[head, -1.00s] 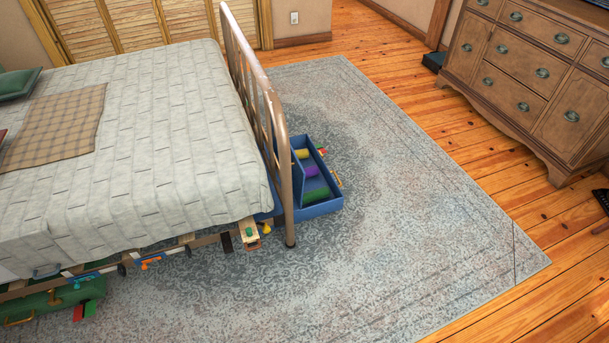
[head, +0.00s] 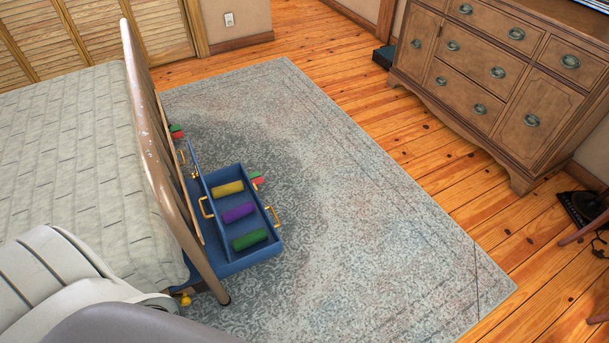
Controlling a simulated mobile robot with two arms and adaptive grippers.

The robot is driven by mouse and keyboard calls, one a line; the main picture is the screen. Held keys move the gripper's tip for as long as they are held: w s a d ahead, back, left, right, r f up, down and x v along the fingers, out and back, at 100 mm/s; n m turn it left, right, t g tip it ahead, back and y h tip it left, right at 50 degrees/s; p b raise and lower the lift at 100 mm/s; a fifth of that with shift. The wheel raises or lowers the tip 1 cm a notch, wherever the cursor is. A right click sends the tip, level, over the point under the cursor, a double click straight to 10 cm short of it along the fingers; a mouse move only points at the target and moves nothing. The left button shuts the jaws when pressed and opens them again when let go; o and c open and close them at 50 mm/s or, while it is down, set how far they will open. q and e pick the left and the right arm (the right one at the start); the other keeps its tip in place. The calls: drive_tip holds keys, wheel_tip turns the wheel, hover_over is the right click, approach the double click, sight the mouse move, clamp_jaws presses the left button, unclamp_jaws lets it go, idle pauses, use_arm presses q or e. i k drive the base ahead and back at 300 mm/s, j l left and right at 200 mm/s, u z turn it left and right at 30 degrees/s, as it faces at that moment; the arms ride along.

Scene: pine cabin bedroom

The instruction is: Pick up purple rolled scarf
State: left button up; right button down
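The purple rolled scarf (head: 238,212) lies in an open blue box (head: 262,258) on the rug beside the foot of the bed. A yellow roll (head: 228,188) lies behind it and a green roll (head: 250,239) in front of it, with small gaps between them. The box has gold handles, one of them (head: 273,215) on its right side. Part of the box is hidden behind the bed's foot frame. Neither of my grippers is in view; pale parts of my own body show at the lower left.
The bed's metal foot frame (head: 150,150) stands close along the left of the box. The patterned rug (head: 370,220) is clear to the right. A wooden dresser (head: 480,75) stands at the upper right. A dark object with cords (head: 580,207) lies on the floor at the right.

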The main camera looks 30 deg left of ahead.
sight(240, 211)
drive_tip(key=i+l+z, duration=0.1)
drive_tip(key=i, duration=0.85)
drive_tip(key=i+l, duration=0.2)
drive_tip(key=i, duration=0.75)
drive_tip(key=i+j+u, duration=0.15)
drive_tip(key=i+u, duration=0.6)
drive_tip(key=u, duration=0.2)
drive_tip(key=i+l+u, duration=0.15)
drive_tip(key=i+u, duration=0.35)
drive_tip(key=i+l+u, duration=0.25)
drive_tip(key=u, duration=0.2)
